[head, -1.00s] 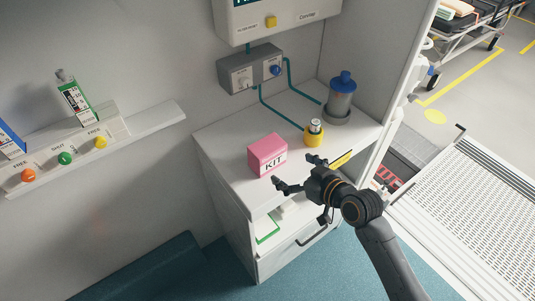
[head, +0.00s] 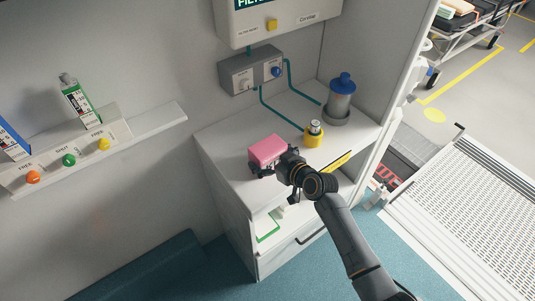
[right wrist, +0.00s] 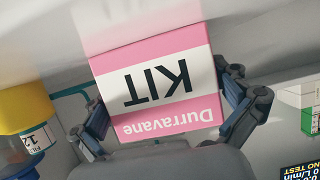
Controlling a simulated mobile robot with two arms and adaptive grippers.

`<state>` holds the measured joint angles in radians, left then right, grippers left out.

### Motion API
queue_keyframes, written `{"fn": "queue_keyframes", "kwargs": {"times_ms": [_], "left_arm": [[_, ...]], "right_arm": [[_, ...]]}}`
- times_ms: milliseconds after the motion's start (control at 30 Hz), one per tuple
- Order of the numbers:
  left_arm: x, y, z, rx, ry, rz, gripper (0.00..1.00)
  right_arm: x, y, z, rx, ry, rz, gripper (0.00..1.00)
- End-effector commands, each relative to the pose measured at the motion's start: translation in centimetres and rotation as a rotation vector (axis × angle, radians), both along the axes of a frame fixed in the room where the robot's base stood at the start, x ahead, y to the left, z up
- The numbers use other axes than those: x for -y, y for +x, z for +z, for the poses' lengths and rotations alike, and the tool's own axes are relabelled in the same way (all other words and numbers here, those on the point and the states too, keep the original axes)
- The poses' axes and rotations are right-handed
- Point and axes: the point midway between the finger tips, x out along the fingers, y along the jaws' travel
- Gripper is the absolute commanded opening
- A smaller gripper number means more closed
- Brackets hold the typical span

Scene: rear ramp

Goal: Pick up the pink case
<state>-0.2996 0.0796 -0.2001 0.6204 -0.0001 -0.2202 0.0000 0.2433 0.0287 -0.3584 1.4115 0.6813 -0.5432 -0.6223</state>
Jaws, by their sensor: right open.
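The pink case (head: 267,148) sits on top of the white cabinet, its front partly hidden by my right gripper in the head view. In the right wrist view the case (right wrist: 155,75) fills the middle, with a white label reading "KIT" and "Durravane" upside down. My right gripper (head: 271,170) is open at the near side of the case. In the right wrist view its fingers (right wrist: 163,105) stand on either side of the case's labelled face. I cannot tell whether they touch it. My left gripper is not in view.
A yellow-based vial (head: 314,134) stands right of the case. A grey canister with a blue lid (head: 341,98) is behind it, and a grey valve box (head: 251,70) hangs on the wall. Below the white cabinet top (head: 221,148) a drawer stands open.

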Motion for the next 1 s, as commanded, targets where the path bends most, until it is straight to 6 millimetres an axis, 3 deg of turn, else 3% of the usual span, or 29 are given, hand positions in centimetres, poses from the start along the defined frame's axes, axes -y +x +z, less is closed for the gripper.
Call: {"fn": "queue_keyframes", "kwargs": {"times_ms": [267,567,1000], "left_arm": [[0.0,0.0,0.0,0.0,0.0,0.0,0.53],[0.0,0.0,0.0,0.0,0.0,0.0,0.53],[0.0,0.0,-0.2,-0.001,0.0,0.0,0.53]], "right_arm": [[-0.2,0.2,-0.1,0.001,0.0,0.0,1.0],[-0.1,0.2,-0.1,0.001,-0.001,0.0,0.41],[-0.2,0.3,1.0,0.008,0.001,0.0,0.39]]}}
